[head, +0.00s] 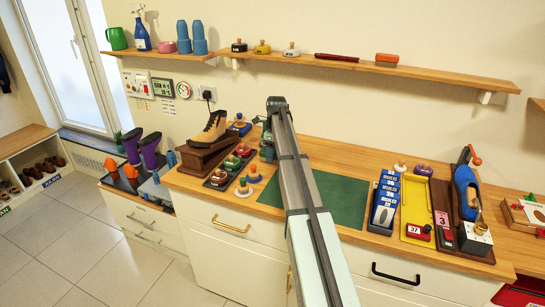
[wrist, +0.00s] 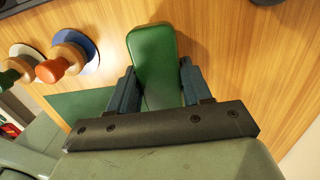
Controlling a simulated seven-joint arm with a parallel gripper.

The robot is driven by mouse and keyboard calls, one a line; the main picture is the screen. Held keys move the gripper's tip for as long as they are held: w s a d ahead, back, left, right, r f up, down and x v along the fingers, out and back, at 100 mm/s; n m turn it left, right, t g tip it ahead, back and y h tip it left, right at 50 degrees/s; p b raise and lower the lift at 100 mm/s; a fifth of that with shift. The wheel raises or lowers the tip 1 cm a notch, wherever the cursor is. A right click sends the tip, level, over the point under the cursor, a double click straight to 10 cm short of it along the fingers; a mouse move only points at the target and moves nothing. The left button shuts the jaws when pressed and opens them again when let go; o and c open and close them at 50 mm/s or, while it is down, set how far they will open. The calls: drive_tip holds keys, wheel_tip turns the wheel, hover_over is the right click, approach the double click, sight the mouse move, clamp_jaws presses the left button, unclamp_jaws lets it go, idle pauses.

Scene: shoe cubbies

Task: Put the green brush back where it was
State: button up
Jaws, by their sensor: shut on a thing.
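The green brush (wrist: 153,45) is a long rounded block between the two fingers of my gripper (wrist: 158,70) in the wrist view. The fingers press on its two long sides, and its near end is hidden behind the gripper. The wooden counter lies beneath; I cannot tell if the brush touches it. In the head view my gripper (head: 267,135) is over the counter behind the dark brush tray (head: 208,184), mostly hidden by my arm. The tray holds several brushes, including a red one (head: 244,151) and a green one (head: 231,162).
Two round knobbed items (head: 253,175) stand right of the tray; they also show in the wrist view (wrist: 70,60). A green mat (head: 340,195) is bare. A shelf (head: 400,71) runs above.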

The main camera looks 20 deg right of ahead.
drive_tip(key=shift+f, duration=0.75)
drive_tip(key=shift+f, duration=0.15)
drive_tip(key=o, duration=1.1)
wheel_tip(320, 180, up, 12)
drive_tip(key=shift+d, duration=0.4)
drive_tip(key=shift+s, duration=0.1)
